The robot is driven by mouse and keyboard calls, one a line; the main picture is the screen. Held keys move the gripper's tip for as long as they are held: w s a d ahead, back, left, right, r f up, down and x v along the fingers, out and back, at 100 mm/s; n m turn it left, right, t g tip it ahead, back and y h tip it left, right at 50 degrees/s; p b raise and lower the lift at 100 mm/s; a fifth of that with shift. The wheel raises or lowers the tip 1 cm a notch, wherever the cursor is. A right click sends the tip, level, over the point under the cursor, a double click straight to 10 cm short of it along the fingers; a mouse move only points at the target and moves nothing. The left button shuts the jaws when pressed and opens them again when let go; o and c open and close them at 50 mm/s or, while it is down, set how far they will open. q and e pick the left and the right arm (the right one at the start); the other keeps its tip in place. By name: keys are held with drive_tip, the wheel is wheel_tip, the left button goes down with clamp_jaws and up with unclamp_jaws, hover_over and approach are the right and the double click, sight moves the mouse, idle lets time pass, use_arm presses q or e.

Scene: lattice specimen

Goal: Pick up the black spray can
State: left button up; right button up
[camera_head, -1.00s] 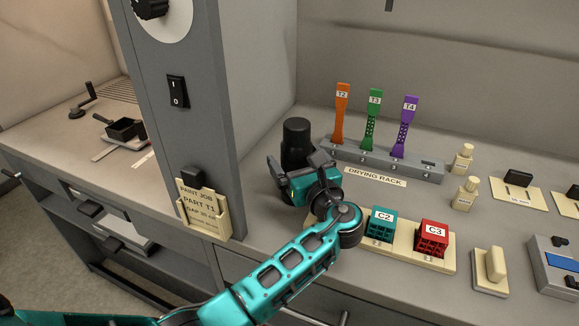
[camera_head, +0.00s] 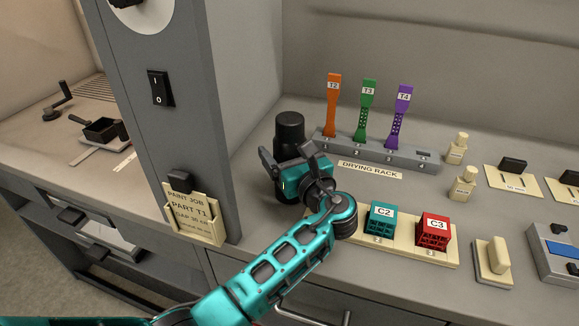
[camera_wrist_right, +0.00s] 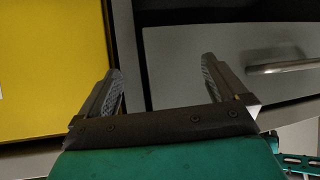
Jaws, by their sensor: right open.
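The black spray can (camera_head: 290,129) stands upright on the bench, left of the drying rack, in the head view. My left gripper (camera_head: 287,155) is in front of it, its two fingers spread apart with the can showing behind and between them. It hides part of the can's middle, and I cannot tell whether the fingers touch it. My right gripper (camera_wrist_right: 161,72) is open and empty in the right wrist view, facing grey drawer fronts and a yellow panel.
The drying rack (camera_head: 375,152) holds orange, green and purple specimens right of the can. A grey pillar (camera_head: 195,110) stands to the left. A tray with a teal block (camera_head: 381,222) and a red block (camera_head: 432,232) lies beside my left wrist.

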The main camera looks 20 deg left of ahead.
use_arm(q)
drive_tip(key=c, duration=1)
drive_tip(key=shift+r, duration=0.1)
wheel_tip(320, 180, up, 19)
drive_tip(key=shift+f+p, duration=0.1)
drive_tip(key=shift+p, duration=0.65)
wheel_tip(320, 180, up, 4)
drive_tip(key=shift+r, duration=0.1)
